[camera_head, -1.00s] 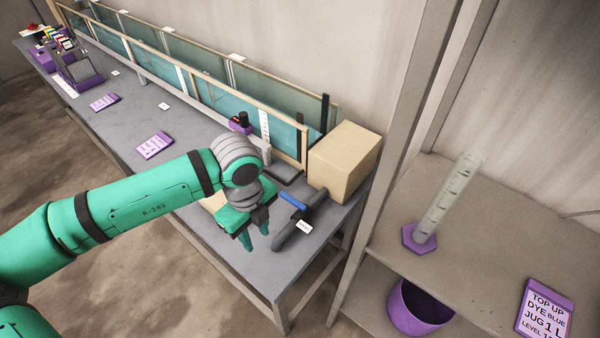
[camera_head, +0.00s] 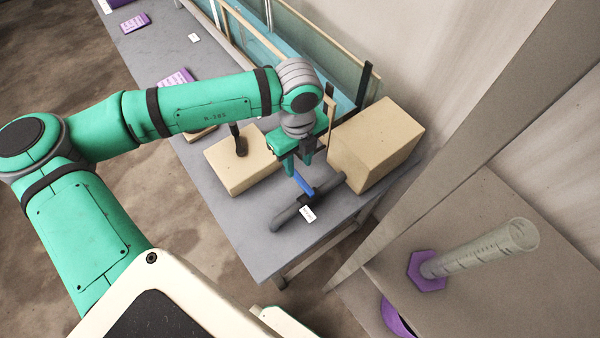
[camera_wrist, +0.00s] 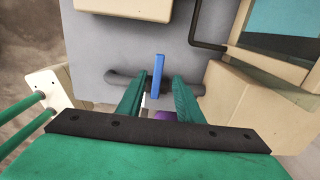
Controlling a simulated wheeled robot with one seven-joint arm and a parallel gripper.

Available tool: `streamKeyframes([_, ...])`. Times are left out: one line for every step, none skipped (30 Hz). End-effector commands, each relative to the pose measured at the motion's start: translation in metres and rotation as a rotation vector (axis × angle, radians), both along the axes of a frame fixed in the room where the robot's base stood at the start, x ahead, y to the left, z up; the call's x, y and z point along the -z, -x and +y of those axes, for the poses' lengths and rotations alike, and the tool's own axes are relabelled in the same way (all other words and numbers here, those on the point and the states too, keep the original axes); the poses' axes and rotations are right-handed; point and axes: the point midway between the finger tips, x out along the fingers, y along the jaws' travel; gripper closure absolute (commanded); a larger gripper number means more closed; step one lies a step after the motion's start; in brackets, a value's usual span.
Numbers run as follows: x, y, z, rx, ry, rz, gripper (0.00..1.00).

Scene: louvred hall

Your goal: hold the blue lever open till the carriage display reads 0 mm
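The blue lever (camera_head: 304,184) sits on a dark grey pipe (camera_head: 290,215) with a small white tag (camera_head: 308,214), near the table's end. The lever also shows in the wrist view (camera_wrist: 158,75), lying along the pipe's cross direction. My gripper (camera_head: 299,163) is just behind the lever in the head view, fingers pointing down. In the wrist view its green fingers (camera_wrist: 158,84) are apart, with the lever in the gap between them. I cannot tell whether either finger touches it. No carriage display reading can be made out.
A beige box (camera_head: 375,145) stands right of my gripper, and another (camera_head: 240,165) stands left, with a black upright part near it. The glass-sided tank (camera_head: 310,50) runs behind. A shelf with a clear cylinder (camera_head: 480,250) on a purple base is at right.

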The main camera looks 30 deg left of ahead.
Motion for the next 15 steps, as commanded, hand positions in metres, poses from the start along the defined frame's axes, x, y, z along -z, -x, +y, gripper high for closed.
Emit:
streamKeyframes([0.007, 0.0, 0.0, -0.001, 0.002, 0.001, 0.67])
streamKeyframes([0.01, 0.0, 0.0, -0.002, 0.001, 0.0, 0.67])
streamKeyframes([0.015, 0.001, 0.001, -0.002, 0.001, 0.001, 0.67])
streamKeyframes([0.019, 0.001, 0.001, -0.003, 0.002, 0.002, 0.67])
streamKeyframes([0.022, 0.001, 0.001, -0.003, 0.002, 0.001, 0.67])
streamKeyframes([0.027, 0.001, 0.001, -0.003, 0.001, 0.0, 0.67])
streamKeyframes([0.031, 0.001, 0.001, -0.003, 0.001, 0.001, 0.67])
streamKeyframes([0.034, 0.001, 0.001, -0.003, 0.001, 0.001, 0.67])
streamKeyframes([0.039, 0.001, 0.001, -0.003, 0.001, 0.001, 0.67])
streamKeyframes([0.043, 0.001, 0.001, -0.003, 0.001, 0.001, 0.67])
streamKeyframes([0.046, 0.0, 0.001, -0.003, 0.0, 0.0, 0.67])
streamKeyframes([0.051, 0.0, 0.001, -0.002, 0.0, 0.001, 0.67])
streamKeyframes([0.054, 0.001, 0.001, -0.002, 0.0, 0.002, 0.67])
streamKeyframes([0.058, 0.001, 0.001, -0.002, 0.001, 0.001, 0.67])
streamKeyframes([0.057, 0.0, 0.001, -0.002, -0.001, -0.001, 0.67])
